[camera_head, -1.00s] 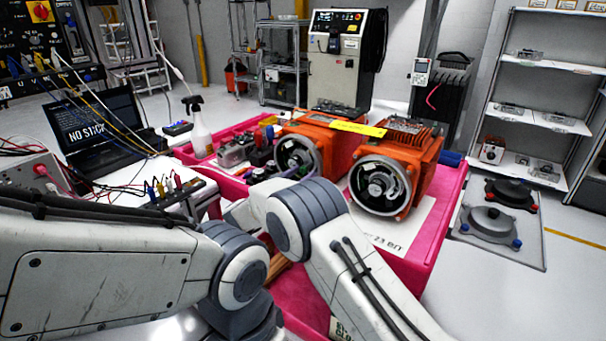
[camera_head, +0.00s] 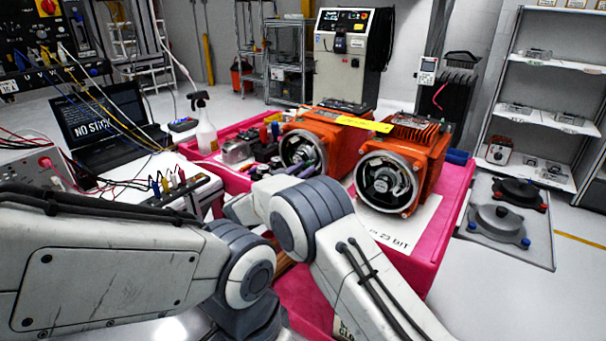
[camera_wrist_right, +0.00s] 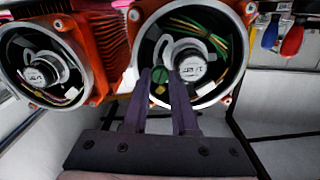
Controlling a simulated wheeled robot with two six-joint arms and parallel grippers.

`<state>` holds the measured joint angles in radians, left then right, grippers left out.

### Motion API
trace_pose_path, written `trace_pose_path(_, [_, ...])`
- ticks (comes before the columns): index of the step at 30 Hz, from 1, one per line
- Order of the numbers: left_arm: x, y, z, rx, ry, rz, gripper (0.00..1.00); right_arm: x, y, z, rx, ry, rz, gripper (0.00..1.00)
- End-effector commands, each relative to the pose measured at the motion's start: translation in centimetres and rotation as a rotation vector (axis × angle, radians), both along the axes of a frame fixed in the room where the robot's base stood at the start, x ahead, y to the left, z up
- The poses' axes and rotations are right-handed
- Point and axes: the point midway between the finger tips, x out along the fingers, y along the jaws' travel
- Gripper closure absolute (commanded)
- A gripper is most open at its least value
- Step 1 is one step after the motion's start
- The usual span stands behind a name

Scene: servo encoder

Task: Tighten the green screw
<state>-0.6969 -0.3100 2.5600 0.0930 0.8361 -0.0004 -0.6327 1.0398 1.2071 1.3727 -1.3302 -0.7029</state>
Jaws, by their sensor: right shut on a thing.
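Two orange servo motors with round open faces stand side by side on the pink-covered table; the left one (camera_head: 333,150) and right one (camera_head: 427,158) show in the head view. My right gripper (camera_wrist_right: 161,74) reaches the face of the motor at the middle of the right wrist view (camera_wrist_right: 238,22). In the head view, that is the left motor. The green screw (camera_wrist_right: 160,88) sits between its two dark fingers, which are shut on it, beside the silver hub (camera_wrist_right: 191,66). My left gripper is not in view.
The pink table (camera_head: 455,215) holds a white sheet and hand tools left of the motors. A spray bottle (camera_head: 204,128) and laptop (camera_head: 98,120) stand further left. Two round parts (camera_head: 497,225) lie on a grey mat at right.

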Motion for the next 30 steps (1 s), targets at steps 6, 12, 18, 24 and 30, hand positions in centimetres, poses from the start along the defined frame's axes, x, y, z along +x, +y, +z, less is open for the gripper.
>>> trace_pose_path(6, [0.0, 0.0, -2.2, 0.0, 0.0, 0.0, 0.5, 0.0, 0.0, -0.4, 0.159, -0.117, 0.002, 1.0])
trace_pose_path(12, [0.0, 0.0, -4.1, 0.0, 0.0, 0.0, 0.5, 0.0, 0.0, -0.4, 0.315, -0.229, 0.001, 1.0])
trace_pose_path(18, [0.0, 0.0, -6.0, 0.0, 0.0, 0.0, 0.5, 0.0, 0.0, -0.5, 0.469, -0.341, 0.001, 1.0])
trace_pose_path(24, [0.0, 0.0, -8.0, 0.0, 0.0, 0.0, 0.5, 0.0, 0.0, -0.5, 0.622, -0.452, 0.001, 1.0])
trace_pose_path(30, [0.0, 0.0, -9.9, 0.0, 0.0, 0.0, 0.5, 0.0, -0.1, -0.4, 0.763, -0.555, 0.0, 1.0])
